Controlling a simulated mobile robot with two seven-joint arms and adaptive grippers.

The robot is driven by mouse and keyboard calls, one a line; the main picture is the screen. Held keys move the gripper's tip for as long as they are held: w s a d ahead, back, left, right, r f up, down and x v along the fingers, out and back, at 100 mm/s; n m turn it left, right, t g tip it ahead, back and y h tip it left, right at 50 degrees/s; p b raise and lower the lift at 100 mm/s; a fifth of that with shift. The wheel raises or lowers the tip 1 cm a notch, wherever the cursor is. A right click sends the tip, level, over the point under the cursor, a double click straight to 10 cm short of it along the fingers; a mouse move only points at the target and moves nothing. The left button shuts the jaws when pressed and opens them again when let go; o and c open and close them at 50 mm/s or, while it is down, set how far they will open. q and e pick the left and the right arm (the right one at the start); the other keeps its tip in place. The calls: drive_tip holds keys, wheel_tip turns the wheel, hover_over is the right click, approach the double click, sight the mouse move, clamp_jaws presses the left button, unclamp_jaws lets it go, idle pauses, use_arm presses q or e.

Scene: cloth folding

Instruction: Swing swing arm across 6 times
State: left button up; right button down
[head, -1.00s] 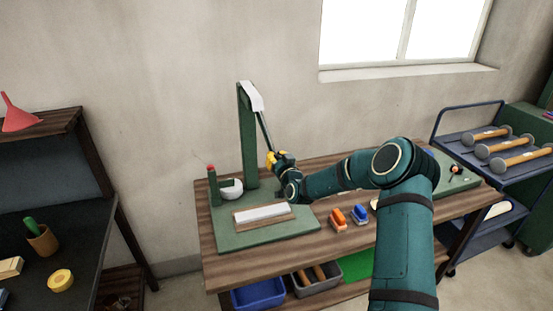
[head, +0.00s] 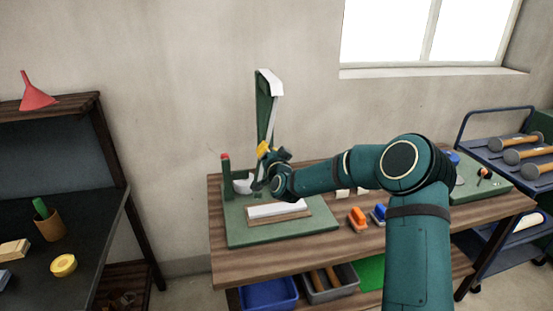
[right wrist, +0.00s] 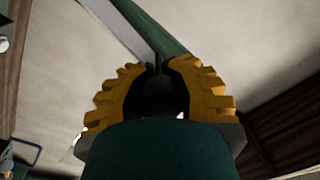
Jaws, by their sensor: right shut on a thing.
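A green post (head: 262,105) with a white cap (head: 271,82) stands on a green base plate (head: 236,226) on the wooden table. A thin swing arm (head: 273,122) hangs from the cap, near vertical, in front of the post. My right gripper (head: 264,149), with yellow fingers, is shut on the lower end of the swing arm, just in front of the post. In the right wrist view the yellow fingers (right wrist: 160,80) close around a dark piece, with a grey strip and the green post behind. The exact grip point is partly hidden. My left gripper is not in view.
A white block on a wooden tray (head: 281,221) lies on the base plate, with a white cup (head: 243,186) and a red-topped peg (head: 225,170) at left. Orange (head: 357,218) and blue (head: 379,213) brushes lie at right. A hammer cart (head: 480,135) stands far right.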

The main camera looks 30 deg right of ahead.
drive_tip(key=shift+a+f+m+b, duration=0.2)
drive_tip(key=shift+a+m, duration=0.05)
drive_tip(key=shift+a, duration=0.25)
drive_tip(key=shift+a+f+m+b, duration=0.15)
drive_tip(key=shift+a+m+b, duration=0.1)
drive_tip(key=shift+a, duration=0.2)
drive_tip(key=c, duration=0.7)
unclamp_jaws()
drive_tip(key=shift+s+a+r, duration=0.1)
drive_tip(key=shift+r, duration=0.2)
drive_tip(key=shift+o, duration=0.5)
drive_tip(key=shift+r, duration=0.1)
drive_tip(key=s+a, duration=0.2)
drive_tip(key=s, duration=0.9)
drive_tip(key=shift+s, duration=0.35)
